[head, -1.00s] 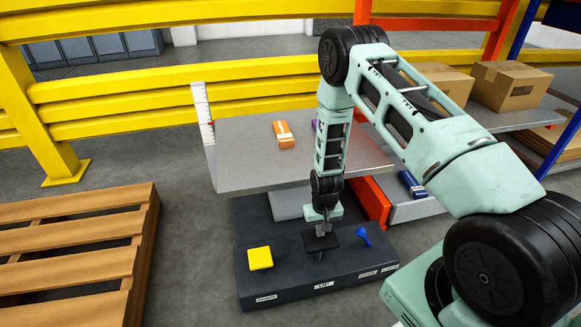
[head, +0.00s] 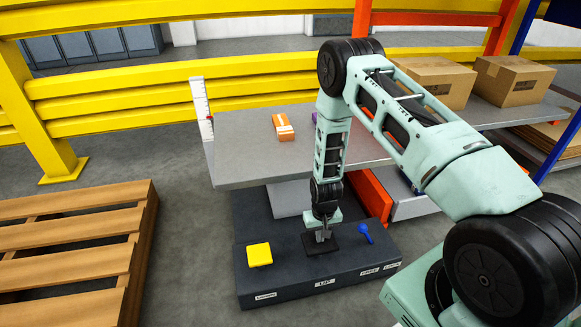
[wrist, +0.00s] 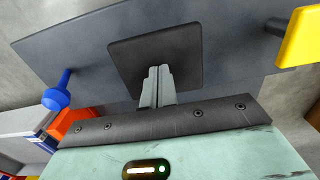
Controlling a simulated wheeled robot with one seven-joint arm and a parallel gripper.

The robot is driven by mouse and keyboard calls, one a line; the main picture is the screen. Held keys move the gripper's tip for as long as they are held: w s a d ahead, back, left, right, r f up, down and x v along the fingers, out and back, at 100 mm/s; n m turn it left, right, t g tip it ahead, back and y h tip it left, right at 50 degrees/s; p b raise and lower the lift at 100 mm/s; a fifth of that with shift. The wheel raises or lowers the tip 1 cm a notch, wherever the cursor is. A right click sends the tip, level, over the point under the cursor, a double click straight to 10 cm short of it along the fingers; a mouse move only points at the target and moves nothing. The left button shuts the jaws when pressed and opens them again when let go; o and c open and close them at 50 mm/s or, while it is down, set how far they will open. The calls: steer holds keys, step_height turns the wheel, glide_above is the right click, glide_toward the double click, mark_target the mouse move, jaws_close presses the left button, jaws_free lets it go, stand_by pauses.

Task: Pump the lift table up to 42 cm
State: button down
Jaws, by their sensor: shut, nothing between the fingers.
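The lift table (head: 240,165) has a grey platform above a dark base (head: 290,285). A black square pedal sits on the base behind a label that seems to read UP (head: 325,283); the pedal (head: 336,250) is low, close to the base top. My gripper (head: 323,238) points down with its fingers shut and empty, tips at the pedal. In the wrist view the shut fingers (wrist: 157,88) overlap the black pedal (wrist: 185,55); contact looks likely. A white measuring scale (head: 201,105) stands at the platform's left edge; its marks are too small to read.
A yellow pedal (head: 259,254) is left of the black one, and a blue lever (head: 364,231) is right. An orange box (head: 283,128) lies on the platform. A wooden pallet (head: 70,240) stands left, yellow rails (head: 120,85) behind, and cartons (head: 511,82) on a rack at right.

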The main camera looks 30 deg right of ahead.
step_height(320, 180, down, 2)
steer(key=shift+f+b, duration=0.1)
steer(key=shift+b, duration=0.45)
step_height(320, 180, up, 7)
steer(key=p, duration=0.6)
step_height(320, 180, up, 6)
steer(key=p, duration=0.5)
